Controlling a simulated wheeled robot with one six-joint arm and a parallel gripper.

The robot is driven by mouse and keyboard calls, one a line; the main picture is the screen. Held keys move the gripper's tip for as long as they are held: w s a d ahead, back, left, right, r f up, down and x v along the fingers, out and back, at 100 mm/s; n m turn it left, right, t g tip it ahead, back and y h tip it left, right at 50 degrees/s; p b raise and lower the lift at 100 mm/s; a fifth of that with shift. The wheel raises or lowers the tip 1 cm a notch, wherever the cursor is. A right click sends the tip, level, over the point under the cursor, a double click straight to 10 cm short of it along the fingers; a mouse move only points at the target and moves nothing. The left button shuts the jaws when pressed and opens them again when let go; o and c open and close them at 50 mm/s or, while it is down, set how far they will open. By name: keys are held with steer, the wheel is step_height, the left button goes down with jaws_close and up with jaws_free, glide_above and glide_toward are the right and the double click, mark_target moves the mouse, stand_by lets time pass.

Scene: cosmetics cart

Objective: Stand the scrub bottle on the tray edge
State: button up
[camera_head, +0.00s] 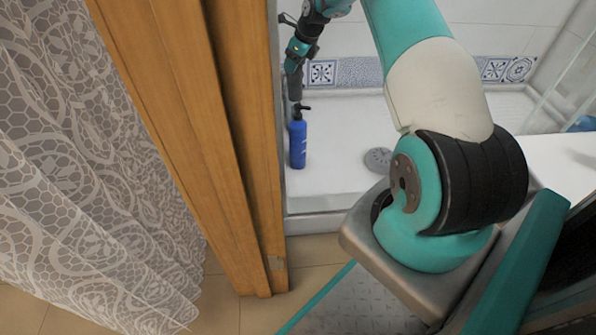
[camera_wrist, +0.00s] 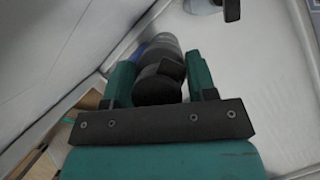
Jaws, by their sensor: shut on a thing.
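The scrub bottle (camera_head: 298,145) is blue with a black pump top and looks upright in the head view. It is over the white shower tray (camera_head: 335,180), close to the wooden door frame; whether its base touches the tray I cannot tell. My gripper (camera_head: 295,97) is right above it, shut on its pump top. In the wrist view my gripper (camera_wrist: 161,82) has its two teal fingers on either side of the black top, and a little of the blue bottle (camera_wrist: 160,42) shows beyond. The rest of its body is hidden there.
The wooden door frame (camera_head: 225,130) stands just left of the bottle. A patterned curtain (camera_head: 80,160) hangs further left. A round grey drain (camera_head: 378,159) lies in the tray floor, which is clear between bottle and drain. A tiled wall (camera_head: 355,72) is behind.

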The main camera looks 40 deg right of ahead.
step_height(320, 180, down, 22)
steer(key=b, duration=1.3)
steer(key=shift+f, duration=0.25)
steer(key=o, duration=1.3)
steer(key=p+v, duration=0.7)
steer(key=v, duration=0.5)
